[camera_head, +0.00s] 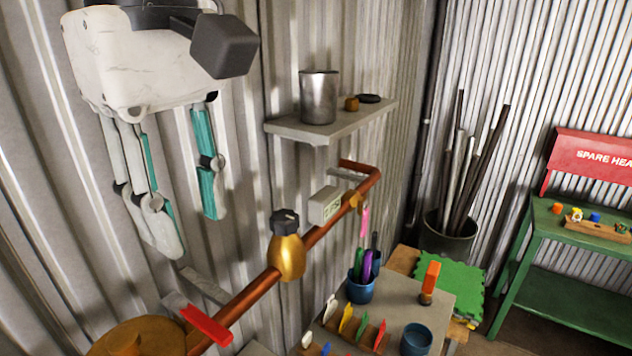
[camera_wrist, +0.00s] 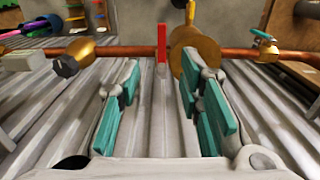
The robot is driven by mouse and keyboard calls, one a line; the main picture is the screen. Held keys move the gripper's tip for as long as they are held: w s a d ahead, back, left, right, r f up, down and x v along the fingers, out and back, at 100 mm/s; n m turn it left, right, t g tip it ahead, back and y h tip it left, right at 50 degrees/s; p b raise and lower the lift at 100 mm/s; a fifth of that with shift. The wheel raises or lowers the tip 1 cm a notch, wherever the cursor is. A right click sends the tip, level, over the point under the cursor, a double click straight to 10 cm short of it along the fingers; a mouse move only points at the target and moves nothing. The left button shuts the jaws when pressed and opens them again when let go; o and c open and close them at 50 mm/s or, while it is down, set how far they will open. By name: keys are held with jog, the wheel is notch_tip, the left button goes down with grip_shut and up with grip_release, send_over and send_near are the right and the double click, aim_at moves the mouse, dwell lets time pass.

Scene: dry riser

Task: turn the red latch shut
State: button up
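The red latch (camera_head: 207,325) is a short flat red bar at the copper pipe (camera_head: 250,297), at the bottom left of the head view. In the wrist view the red latch (camera_wrist: 161,43) stands as an upright strip across the pipe line, just left of a round brass body (camera_wrist: 204,50). My gripper (camera_head: 190,232) is open and empty, with teal pads on its fingers, and appears above the latch in the head view. In the wrist view my gripper (camera_wrist: 160,78) has its fingers apart, with the latch beyond the tips, between them in the picture. No contact shows.
A brass valve with a dark knob (camera_head: 286,250) sits along the pipe. A shelf (camera_head: 345,125) with a metal can (camera_head: 319,96) is on the corrugated wall. A table (camera_head: 388,295) with cups and coloured tags stands to the right. Free room shows around the fingers.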

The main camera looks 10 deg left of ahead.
aim_at(212, 327)
jog(key=f, duration=1.3)
jog(key=shift+a+f+p, duration=0.25)
jog(key=shift+f+p, duration=0.1)
jog(key=shift+p, duration=0.05)
grip_shut()
